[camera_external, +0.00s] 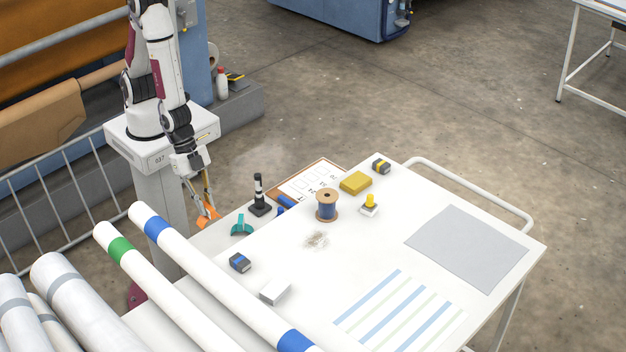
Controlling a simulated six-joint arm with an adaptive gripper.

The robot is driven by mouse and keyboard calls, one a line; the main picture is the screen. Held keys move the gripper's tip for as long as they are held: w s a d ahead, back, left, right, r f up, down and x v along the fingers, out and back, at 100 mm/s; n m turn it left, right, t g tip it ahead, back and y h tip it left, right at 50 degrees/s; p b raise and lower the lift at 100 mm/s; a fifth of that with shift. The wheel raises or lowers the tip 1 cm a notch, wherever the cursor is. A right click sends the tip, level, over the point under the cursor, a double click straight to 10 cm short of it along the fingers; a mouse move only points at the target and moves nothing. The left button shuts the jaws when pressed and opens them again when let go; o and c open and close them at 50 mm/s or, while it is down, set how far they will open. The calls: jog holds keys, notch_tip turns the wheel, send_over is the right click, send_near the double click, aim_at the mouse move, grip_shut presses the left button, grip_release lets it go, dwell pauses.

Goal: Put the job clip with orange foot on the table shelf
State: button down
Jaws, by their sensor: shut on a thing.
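My gripper (203,200) points down at the left end of the white table (370,260). It is shut on the job clip with orange foot (208,219), and the orange part shows just below the fingertips. The clip is at the table's left edge, left of a teal arched piece (242,227). I cannot tell whether it touches a surface. The rest of the clip is small and partly covered by the fingers. I cannot clearly make out a separate shelf on the table.
A black stand with white bands (259,196) and a clipboard (313,180) are right of my gripper. A thread spool (327,207), yellow block (355,182) and dark blue box (240,263) stand on the table. Long rolls (180,245) lie in front.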

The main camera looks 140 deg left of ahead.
aim_at(198, 222)
jog(key=s+f+n+y, duration=0.1)
jog(key=f+n, duration=0.1)
jog(key=f, duration=0.1)
jog(key=s+f+n+y, duration=0.1)
jog(key=f+n, duration=0.2)
jog(key=s+d+f+n+g+y, duration=0.1)
jog(key=s+f+n, duration=0.1)
jog(key=f+n, duration=0.1)
jog(key=shift+s+f, duration=0.1)
jog(key=shift+w+a+r+n, duration=0.15)
jog(key=shift+a+r+n, duration=0.05)
jog(key=shift+a+n, duration=0.25)
jog(key=shift+w+a+r+n, duration=0.1)
jog(key=shift+a+r+n, duration=0.05)
jog(key=shift+a+n, duration=0.25)
jog(key=shift+f, duration=0.15)
jog(key=shift+f, duration=3.25)
jog(key=shift+f, duration=0.65)
jog(key=c, duration=2)
grip_release()
